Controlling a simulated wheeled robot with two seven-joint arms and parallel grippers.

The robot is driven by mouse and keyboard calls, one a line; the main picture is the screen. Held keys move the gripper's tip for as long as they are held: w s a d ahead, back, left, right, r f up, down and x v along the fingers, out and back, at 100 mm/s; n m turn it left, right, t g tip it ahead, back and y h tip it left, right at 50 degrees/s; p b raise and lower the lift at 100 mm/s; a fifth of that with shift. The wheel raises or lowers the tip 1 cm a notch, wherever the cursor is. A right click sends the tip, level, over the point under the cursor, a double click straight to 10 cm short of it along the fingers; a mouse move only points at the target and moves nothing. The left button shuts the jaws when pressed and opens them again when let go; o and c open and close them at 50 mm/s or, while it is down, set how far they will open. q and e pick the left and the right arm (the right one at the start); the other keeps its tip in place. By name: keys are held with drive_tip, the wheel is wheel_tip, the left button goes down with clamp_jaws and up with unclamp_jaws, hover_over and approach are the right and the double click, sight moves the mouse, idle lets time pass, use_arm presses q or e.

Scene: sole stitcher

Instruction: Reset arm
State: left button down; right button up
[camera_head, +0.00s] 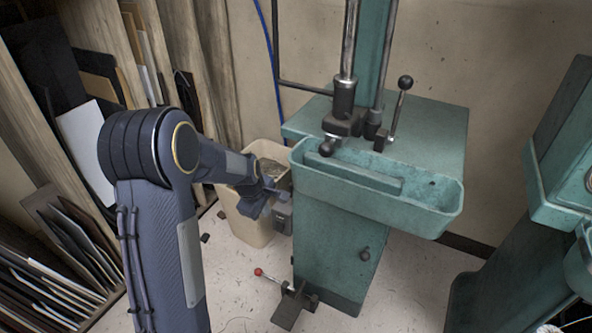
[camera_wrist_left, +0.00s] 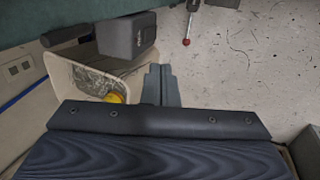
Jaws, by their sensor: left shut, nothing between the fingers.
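My left arm reaches in from the left in the head view. Its gripper (camera_head: 262,198) hangs beside the teal machine (camera_head: 335,245), in front of the beige bin (camera_head: 245,227). In the left wrist view the fingers (camera_wrist_left: 160,72) are together, with nothing between them. The bin (camera_wrist_left: 62,78) is to their left there, holding grey scraps and a yellow item (camera_wrist_left: 114,97). A grey box (camera_wrist_left: 126,36) is just beyond the fingers. My right gripper is in neither view.
The machine's teal tray (camera_head: 450,222) juts out right of my gripper. A red-knobbed pedal lever (camera_head: 260,272) stands low on the floor. Upright boards and shelves (camera_head: 80,235) fill the left side. Another teal machine (camera_head: 520,265) stands at right, with speckled floor (camera_head: 405,290) between.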

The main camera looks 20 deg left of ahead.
use_arm(q)
drive_tip(key=s+d+r+m+t+h, duration=0.1)
drive_tip(key=s+d+r+m, duration=0.25)
drive_tip(key=s+r, duration=0.3)
drive_tip(key=s+d+r+m+h, duration=0.2)
drive_tip(key=s+d+r+m, duration=0.15)
drive_tip(key=s+r, duration=0.3)
drive_tip(key=s+d+r+m+t, duration=0.1)
drive_tip(key=s+d+m, duration=0.25)
drive_tip(key=s, duration=0.45)
drive_tip(key=s+d+m, duration=0.2)
drive_tip(key=s+m, duration=0.3)
drive_tip(key=s, duration=0.3)
wheel_tip(320, 180, up, 28)
drive_tip(key=p, duration=2.8)
drive_tip(key=shift+w, duration=0.4)
drive_tip(key=c, duration=2.1)
unclamp_jaws()
